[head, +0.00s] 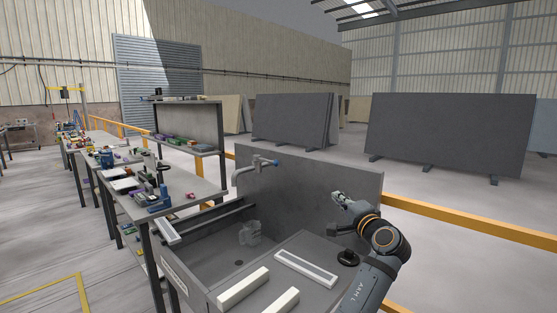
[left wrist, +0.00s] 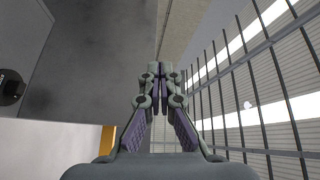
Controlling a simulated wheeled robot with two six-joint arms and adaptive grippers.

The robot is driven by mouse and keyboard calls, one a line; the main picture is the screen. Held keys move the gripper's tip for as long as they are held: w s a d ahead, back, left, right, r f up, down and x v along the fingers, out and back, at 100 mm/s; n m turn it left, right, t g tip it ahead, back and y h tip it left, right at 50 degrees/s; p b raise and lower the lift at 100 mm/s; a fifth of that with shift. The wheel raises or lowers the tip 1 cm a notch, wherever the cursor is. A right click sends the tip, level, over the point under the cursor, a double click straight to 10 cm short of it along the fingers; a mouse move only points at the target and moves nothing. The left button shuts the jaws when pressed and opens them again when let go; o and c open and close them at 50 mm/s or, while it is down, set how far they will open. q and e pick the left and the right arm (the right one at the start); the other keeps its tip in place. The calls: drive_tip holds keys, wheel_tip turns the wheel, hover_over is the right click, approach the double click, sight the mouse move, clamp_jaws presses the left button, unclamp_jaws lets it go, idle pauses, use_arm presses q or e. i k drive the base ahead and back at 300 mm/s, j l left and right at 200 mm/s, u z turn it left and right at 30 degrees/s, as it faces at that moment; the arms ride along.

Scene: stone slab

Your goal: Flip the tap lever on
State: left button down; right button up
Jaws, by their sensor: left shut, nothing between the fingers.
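The tap (head: 240,174) is a grey pipe on the upright stone slab (head: 310,180) at the back of the sink. The tap does not show clearly in that view. My right gripper is not in view.
The sink basin (head: 205,245) holds a grey jug-like thing (head: 250,233). Two white bars (head: 243,288), a white frame (head: 306,268) and a black round thing (head: 348,258) are in front. A cluttered bench (head: 190,185) stands left. Open air separates gripper and lever.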

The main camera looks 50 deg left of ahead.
sight(256, 158)
drive_tip(key=i+j, duration=0.1)
drive_tip(key=j, duration=0.25)
drive_tip(key=i+j, duration=0.1)
drive_tip(key=j, duration=0.25)
drive_tip(key=i+j, duration=0.1)
drive_tip(key=j, duration=0.25)
drive_tip(key=i+j, duration=0.1)
drive_tip(key=j, duration=0.25)
